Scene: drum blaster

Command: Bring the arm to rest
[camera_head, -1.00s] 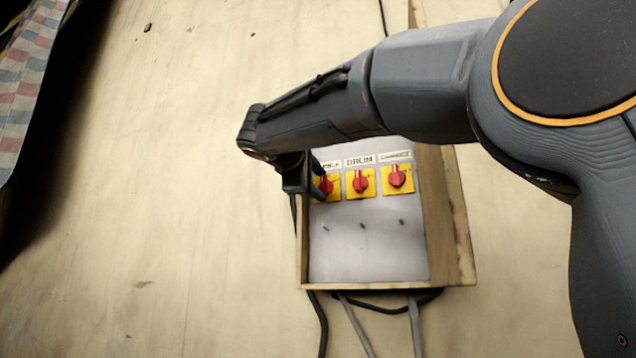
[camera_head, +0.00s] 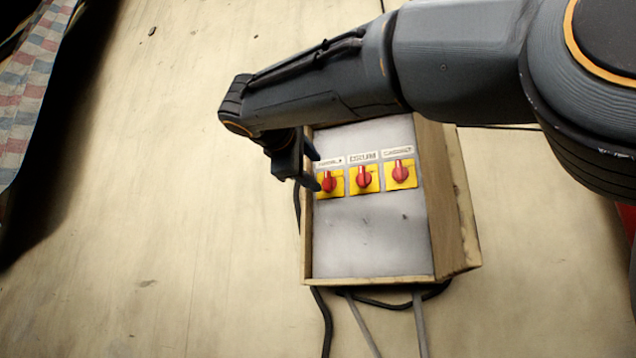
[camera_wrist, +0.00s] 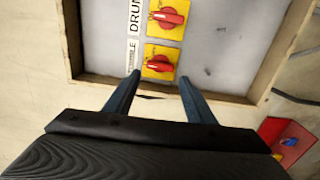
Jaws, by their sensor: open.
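My gripper (camera_head: 310,170) is open and empty at the left side of the control box (camera_head: 370,250), in front of the leftmost switch. In the wrist view its two blue fingers (camera_wrist: 158,88) are spread apart, with the nearest red switch (camera_wrist: 160,66) just beyond the fingertips. I cannot tell whether they touch it. In the head view the box panel carries the left red switch (camera_head: 328,182), the DRUM switch (camera_head: 364,177) and the right switch (camera_head: 401,173), each on a yellow plate. My arm reaches in from the upper right.
The box has a wooden frame with a raised edge and stands against a pale wooden surface. Cables (camera_head: 360,322) run out below it. A checked cloth (camera_head: 28,90) hangs at the upper left. A red object (camera_wrist: 285,138) shows at the lower right of the wrist view.

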